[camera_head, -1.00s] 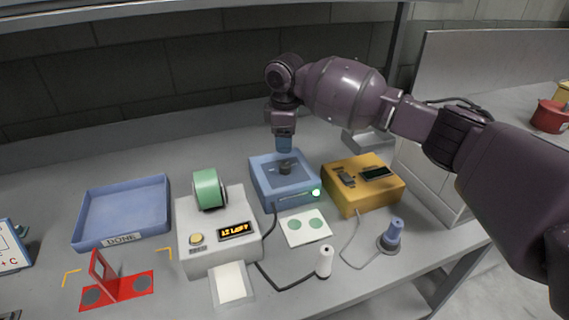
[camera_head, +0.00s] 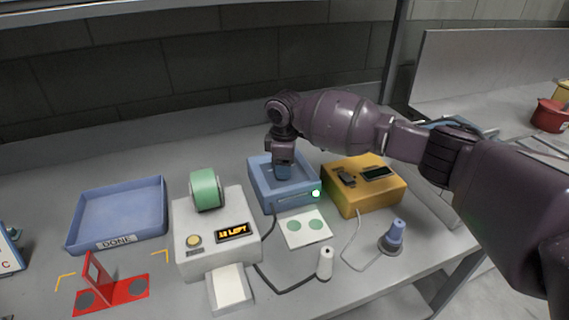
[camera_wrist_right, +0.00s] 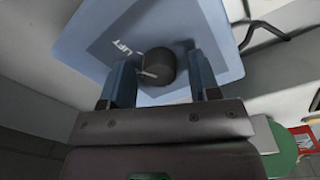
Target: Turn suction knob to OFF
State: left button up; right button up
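The suction knob is a dark round knob (camera_wrist_right: 158,66) with a light pointer line, on top of the blue box (camera_head: 262,189). A partly visible white label that seems to read "LIFT" is beside it in the right wrist view. My right gripper (camera_head: 283,174) is low over the box, and its fingers hide the knob in the head view. In the wrist view the right gripper (camera_wrist_right: 163,82) is open, with one blue finger on each side of the knob. The left finger looks close to the knob; contact cannot be told. My left gripper is not in view.
A green light (camera_head: 316,193) glows on the blue box's front. A yellow box (camera_head: 349,193) stands close on the right, a white label dispenser (camera_head: 215,252) on the left. A blue tray (camera_head: 118,212) and red stand (camera_head: 112,291) lie further left. Cables cross the front.

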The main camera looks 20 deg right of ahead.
jog(key=c, duration=0.8)
